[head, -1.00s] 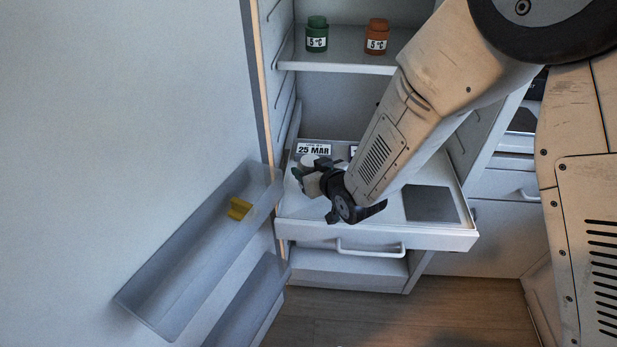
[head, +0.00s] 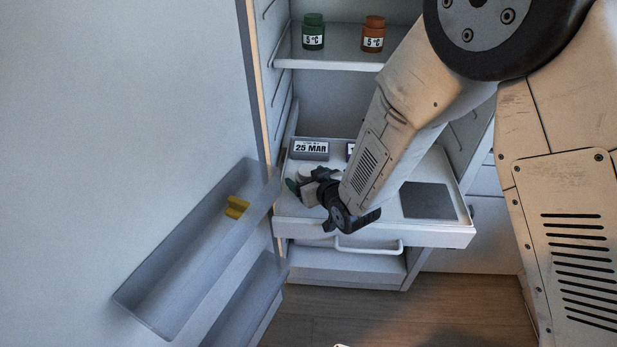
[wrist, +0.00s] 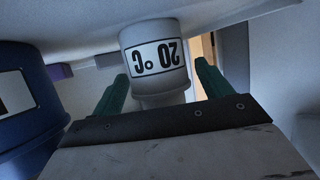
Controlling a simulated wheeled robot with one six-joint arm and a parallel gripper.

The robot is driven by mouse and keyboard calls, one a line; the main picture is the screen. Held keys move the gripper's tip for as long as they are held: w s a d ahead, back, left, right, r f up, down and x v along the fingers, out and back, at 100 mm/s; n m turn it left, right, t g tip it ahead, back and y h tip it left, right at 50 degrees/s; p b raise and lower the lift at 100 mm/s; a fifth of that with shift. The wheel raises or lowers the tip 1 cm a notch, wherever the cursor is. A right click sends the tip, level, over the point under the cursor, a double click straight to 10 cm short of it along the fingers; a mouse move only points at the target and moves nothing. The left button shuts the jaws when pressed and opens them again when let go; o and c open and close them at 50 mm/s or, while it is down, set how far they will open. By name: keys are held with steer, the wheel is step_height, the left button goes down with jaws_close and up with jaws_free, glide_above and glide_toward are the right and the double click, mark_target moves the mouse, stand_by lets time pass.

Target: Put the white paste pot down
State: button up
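The white paste pot (wrist: 153,48) shows in the wrist view, upside down in the picture, with a "20 °C" label facing me. It appears to stand on the pull-out tray (head: 440,236). In the head view only a pale part of the pot (head: 305,170) shows behind my gripper (head: 308,187). In the wrist view the two green fingers of my gripper (wrist: 162,80) are spread, one on each side of the pot. A gap shows between the right finger and the pot.
A "25 MAR" sign (head: 311,149) stands at the tray's back left, and a dark square (head: 428,201) lies at its right. A large blue container (wrist: 28,100) is close at left in the wrist view. Green (head: 313,32) and orange (head: 373,35) pots stand on the shelf above.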

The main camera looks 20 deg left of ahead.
steer(key=shift+s+d+r, duration=0.15)
steer(key=shift+r, duration=0.05)
steer(key=v, duration=1.1)
steer(key=shift+s+d+r, duration=0.1)
steer(key=shift+s+d, duration=0.1)
steer(key=shift+d, duration=0.05)
steer(key=d+r+m+g+h, duration=0.1)
steer(key=d+r+m+h, duration=0.2)
steer(key=d, duration=0.5)
steer(key=w+d+r+h, duration=0.1)
steer(key=d+r+h, duration=0.1)
steer(key=d+r, duration=0.5)
steer(key=d+r+m+g+h, duration=0.1)
steer(key=d+r+m+h, duration=0.15)
steer(key=d, duration=0.55)
steer(key=s+d+r+m+g+h, duration=0.1)
steer(key=s+d+r+m+g, duration=0.1)
steer(key=s+d, duration=0.5)
steer(key=s+d+r+m+g+h, duration=0.1)
steer(key=s+d+r+g, duration=0.3)
steer(key=s, duration=1)
steer(key=d+r+m, duration=0.1)
steer(key=d+r, duration=0.1)
steer(key=d, duration=0.1)
steer(key=shift+r, duration=0.4)
steer(key=shift+d, duration=0.1)
